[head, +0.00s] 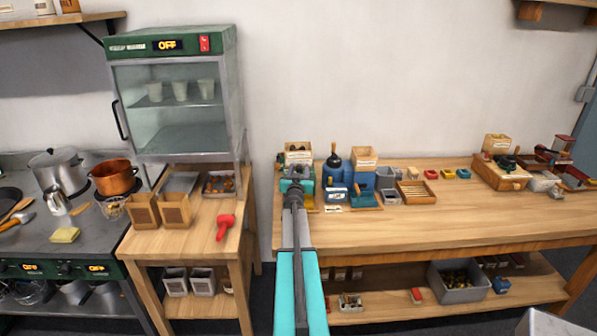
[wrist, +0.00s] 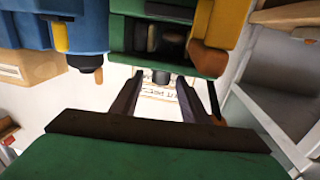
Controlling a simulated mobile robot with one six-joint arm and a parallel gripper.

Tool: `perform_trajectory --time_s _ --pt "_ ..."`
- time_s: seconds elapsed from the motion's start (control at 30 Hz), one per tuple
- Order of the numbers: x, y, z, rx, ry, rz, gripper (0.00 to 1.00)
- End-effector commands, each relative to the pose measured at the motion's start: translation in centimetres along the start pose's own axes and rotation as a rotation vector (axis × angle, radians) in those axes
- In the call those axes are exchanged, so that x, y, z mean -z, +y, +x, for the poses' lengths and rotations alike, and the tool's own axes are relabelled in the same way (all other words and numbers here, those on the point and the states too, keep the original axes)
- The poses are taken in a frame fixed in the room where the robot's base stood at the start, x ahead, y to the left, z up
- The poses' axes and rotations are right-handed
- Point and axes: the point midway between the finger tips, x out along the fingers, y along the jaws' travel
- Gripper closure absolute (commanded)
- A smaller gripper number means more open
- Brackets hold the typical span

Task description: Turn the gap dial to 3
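The green machine (head: 296,172) stands near the left end of the long wooden bench. It also fills the upper middle of the wrist view (wrist: 125,35). A small dark knob (wrist: 161,77), seemingly the gap dial, sits below its green edge, next to a white plate (wrist: 160,98) with dark marks too small to read surely. My gripper (wrist: 161,85) has its two dark fingers apart, one on each side of the knob, with light gaps showing. I cannot tell the dial's setting. In the head view my gripper (head: 295,190) is at the machine's front and hides the dial.
A blue machine (head: 335,190) stands close on the right, with a wooden-topped box (head: 364,157) behind it. A slatted wooden tray (head: 416,193) and small coloured dishes (head: 431,174) lie further right. The bench front (head: 450,225) is clear. A glass-doored warmer (head: 172,100) stands left.

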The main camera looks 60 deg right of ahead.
Motion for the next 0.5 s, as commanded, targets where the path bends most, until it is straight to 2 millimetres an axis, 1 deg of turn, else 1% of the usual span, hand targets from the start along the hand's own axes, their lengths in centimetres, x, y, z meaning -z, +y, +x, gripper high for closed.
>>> perform_trajectory --time_s 0.03,0.17,0.2,0.23,0.27,0.3,0.33,0.5 --pt "0.0 0.0 0.0 0.0 0.0 0.0 0.67" --pt "0.0 0.1 0.0 -0.001 0.0 0.0 0.89" --pt "0.0 0.1 0.0 -0.001 0.0 0.0 0.95" --pt "0.0 0.1 0.0 -0.001 0.0 0.0 0.99" --pt "0.1 -0.3 -1.2 0.0 0.0 0.001 0.99" --pt "0.0 -0.1 -0.5 -0.001 0.0 -0.001 0.99" --pt "0.0 0.0 -0.3 -0.001 0.0 -0.001 0.99" --pt "-0.1 0.3 0.0 -0.002 0.0 0.0 0.99"
